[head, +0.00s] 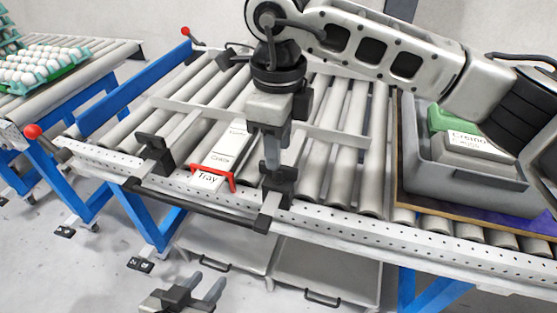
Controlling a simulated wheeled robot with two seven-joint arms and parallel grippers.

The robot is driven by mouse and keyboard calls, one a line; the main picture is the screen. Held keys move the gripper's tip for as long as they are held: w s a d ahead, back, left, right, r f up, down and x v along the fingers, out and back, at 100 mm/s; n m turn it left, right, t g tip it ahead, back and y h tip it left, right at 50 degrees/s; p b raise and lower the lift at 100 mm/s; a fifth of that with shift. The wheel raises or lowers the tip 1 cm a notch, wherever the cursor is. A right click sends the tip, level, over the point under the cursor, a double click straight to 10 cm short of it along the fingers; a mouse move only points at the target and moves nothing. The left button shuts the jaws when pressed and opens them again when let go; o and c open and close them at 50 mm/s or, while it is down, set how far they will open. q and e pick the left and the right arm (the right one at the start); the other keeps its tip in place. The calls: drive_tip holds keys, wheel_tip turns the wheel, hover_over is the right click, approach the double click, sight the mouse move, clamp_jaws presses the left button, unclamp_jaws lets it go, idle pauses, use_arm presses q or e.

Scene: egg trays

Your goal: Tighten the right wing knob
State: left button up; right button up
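My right gripper (271,158) comes down from the upper right and points straight down at the right black clamp block (281,186) on the conveyor's front rail. Its fingertips overlap the top of that block in the view. The right wing knob cannot be told apart from the block and fingers here, and I cannot see whether the fingers are closed on it. A similar left black block (154,152) stands further left on the rail. My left gripper (203,285) is at the bottom edge, its two fingers apart and empty, well below the rail.
A red-edged label piece (212,178) reading "Tray" lies between the blocks. A grey crate (465,185) with green and grey items stands on the rollers at right. Egg trays (75,57) sit on another conveyor at far left.

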wheel_tip(320, 180, up, 11)
drive_tip(key=shift+f, duration=0.15)
idle(0.4)
